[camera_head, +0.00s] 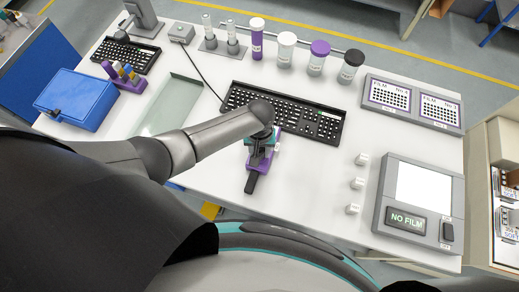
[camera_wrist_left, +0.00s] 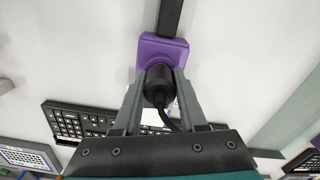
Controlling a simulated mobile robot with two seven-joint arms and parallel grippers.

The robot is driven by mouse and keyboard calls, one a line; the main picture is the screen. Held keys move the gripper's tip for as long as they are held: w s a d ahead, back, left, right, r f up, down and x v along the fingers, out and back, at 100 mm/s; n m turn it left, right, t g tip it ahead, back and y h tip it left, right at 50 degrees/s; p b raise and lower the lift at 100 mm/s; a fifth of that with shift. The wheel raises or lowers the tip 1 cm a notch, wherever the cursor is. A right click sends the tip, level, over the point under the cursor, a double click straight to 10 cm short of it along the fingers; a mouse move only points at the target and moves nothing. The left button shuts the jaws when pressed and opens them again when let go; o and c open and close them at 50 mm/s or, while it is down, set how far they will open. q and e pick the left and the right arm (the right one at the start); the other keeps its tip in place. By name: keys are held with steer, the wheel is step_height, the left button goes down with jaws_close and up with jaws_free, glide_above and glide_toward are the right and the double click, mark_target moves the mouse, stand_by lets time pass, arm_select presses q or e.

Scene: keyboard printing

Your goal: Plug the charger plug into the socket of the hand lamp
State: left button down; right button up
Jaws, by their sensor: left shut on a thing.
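The hand lamp has a purple body (camera_head: 257,164) and a black handle (camera_head: 251,183); it lies on the white table in front of the keyboard. In the left wrist view its purple body (camera_wrist_left: 162,49) is just beyond my fingertips, with the handle (camera_wrist_left: 170,15) pointing away. My left gripper (camera_wrist_left: 157,78) is shut on the black charger plug (camera_wrist_left: 158,88), whose cable curves back under the wrist. The plug's front end meets the lamp's near edge in this view; I cannot tell whether it is inside the socket. In the head view my left gripper (camera_head: 262,143) covers the plug.
A black keyboard (camera_head: 325,126) lies behind the gripper. The charger box (camera_head: 181,33) stands at the back left. Several bottles stand at the back. Small white blocks (camera_head: 358,183) and a grey NO FILM device (camera_head: 420,205) are at right.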

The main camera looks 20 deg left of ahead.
arm_select(q)
steer(key=shift+f, duration=0.1)
steer(key=shift+c, duration=1.9)
jaws_free()
steer(key=shift+r+p, duration=0.3)
steer(key=shift+p, duration=0.05)
step_height(320, 180, up, 2)
steer(key=shift+r+p, duration=0.1)
steer(key=shift+p, duration=1.05)
steer(key=shift+r, duration=1.6)
steer(key=shift+r, duration=0.15)
